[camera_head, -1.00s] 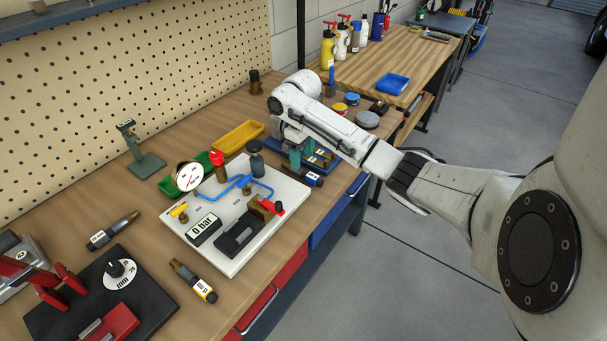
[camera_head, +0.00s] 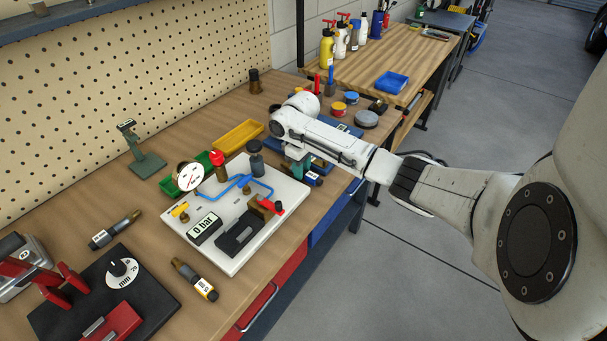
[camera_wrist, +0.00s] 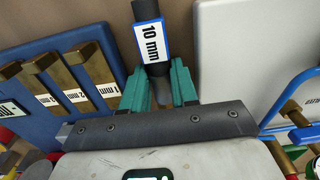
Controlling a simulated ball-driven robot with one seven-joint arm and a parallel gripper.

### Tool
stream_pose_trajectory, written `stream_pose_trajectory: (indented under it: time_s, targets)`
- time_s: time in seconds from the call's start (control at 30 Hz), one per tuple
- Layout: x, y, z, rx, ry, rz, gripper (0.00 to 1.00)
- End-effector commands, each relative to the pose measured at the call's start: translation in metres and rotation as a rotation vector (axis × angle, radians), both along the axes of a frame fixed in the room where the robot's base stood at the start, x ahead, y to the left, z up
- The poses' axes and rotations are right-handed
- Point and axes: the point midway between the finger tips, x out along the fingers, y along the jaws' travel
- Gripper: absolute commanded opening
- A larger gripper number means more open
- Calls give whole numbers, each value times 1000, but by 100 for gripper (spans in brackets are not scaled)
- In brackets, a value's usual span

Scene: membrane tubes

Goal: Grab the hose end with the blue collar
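The hose end with the blue collar (camera_wrist: 152,43) is a short dark piece labelled 10 mm, lying on the bench. It lies between the white board and the blue block, and partly shows in the head view (camera_head: 314,179). My gripper (camera_wrist: 161,72) has teal fingers, one on each side of the hose end just below the collar. The fingers stand apart and look open, with no clear contact on the hose. In the head view my gripper (camera_head: 298,168) is low beside the hose end, mostly hidden by my wrist.
The white board (camera_head: 225,262) with gauge and blue tubing is close on one side. The blue block (camera_wrist: 60,60) with brass slotted pieces is close on the other.

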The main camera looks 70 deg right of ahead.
Motion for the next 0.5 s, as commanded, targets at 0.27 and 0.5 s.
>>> stream_pose_trajectory:
  time_s: [0.27, 0.5]
  targets:
    - [0, 0, 0, 0, 0, 0, 1]
    - [0, 0, 0, 0, -1, 0, 0]
